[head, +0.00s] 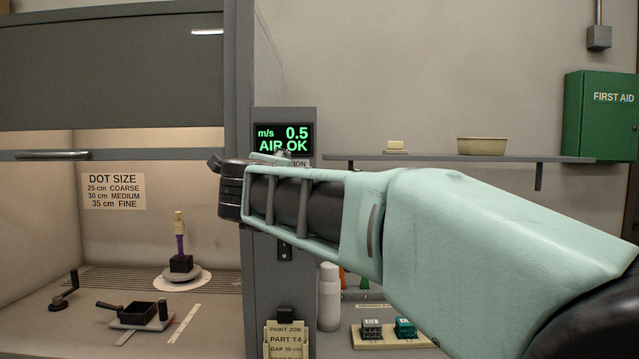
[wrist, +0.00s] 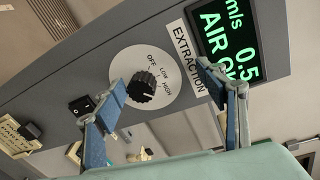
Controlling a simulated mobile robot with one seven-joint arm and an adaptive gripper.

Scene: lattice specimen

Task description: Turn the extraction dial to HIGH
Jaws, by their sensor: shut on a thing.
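The black extraction dial (wrist: 142,87) sits on a round pale plate marked OFF, LOW and HIGH, seen in the wrist view. I cannot clearly tell which mark the dial points at. My gripper (wrist: 160,77) has one blue-grey finger on each side of the dial and is shut on it, though the contact is not clear in this view. In the head view my gripper (head: 229,190) is at the grey post, and my arm hides the dial. The display (wrist: 228,38) above the EXTRACTION label reads 0.5 m/s and AIR OK; it also shows in the head view (head: 283,138).
A black rocker switch (wrist: 81,105) is on the same panel as the dial. The booth (head: 150,250) at left holds a small stand and a black pan. A wall shelf (head: 440,158) runs to the right of the post, with a first aid cabinet (head: 603,115) beyond.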

